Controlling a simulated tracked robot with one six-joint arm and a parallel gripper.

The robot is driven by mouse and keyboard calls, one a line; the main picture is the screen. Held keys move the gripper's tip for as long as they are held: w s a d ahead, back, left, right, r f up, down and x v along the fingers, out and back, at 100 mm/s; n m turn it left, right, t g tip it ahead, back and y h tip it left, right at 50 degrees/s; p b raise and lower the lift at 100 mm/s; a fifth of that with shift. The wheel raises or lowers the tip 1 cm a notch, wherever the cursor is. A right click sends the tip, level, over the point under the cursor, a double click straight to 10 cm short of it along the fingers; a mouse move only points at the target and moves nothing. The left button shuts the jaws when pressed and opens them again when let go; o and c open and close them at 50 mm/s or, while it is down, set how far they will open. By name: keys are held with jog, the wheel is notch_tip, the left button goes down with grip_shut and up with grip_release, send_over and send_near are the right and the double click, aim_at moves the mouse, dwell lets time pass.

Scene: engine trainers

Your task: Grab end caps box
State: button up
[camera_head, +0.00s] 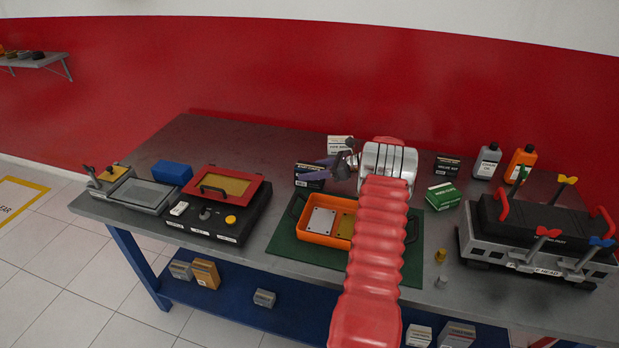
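Several small labelled boxes stand at the back of the bench; their print is too small to read, so I cannot tell which is the end caps box. A black-and-white box (310,181) is beside my gripper. A white box (340,142) stands behind it. Another black-and-white box (447,165) and a green box (442,197) are right of my arm.
An orange tray (305,235) with plates lies on a green mat (284,243), partly hidden by my red arm. A black unit with a red frame (238,171) is at left. An engine trainer (505,245) and two bottles (487,162) are at right. Small cylinders (441,255) stand near the mat.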

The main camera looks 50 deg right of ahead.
jog(key=c, duration=0.9)
jog(key=shift+r, duration=0.1)
notch_tip(320, 180, up, 10)
jog(key=shift+f, duration=0.1)
dwell(0.6)
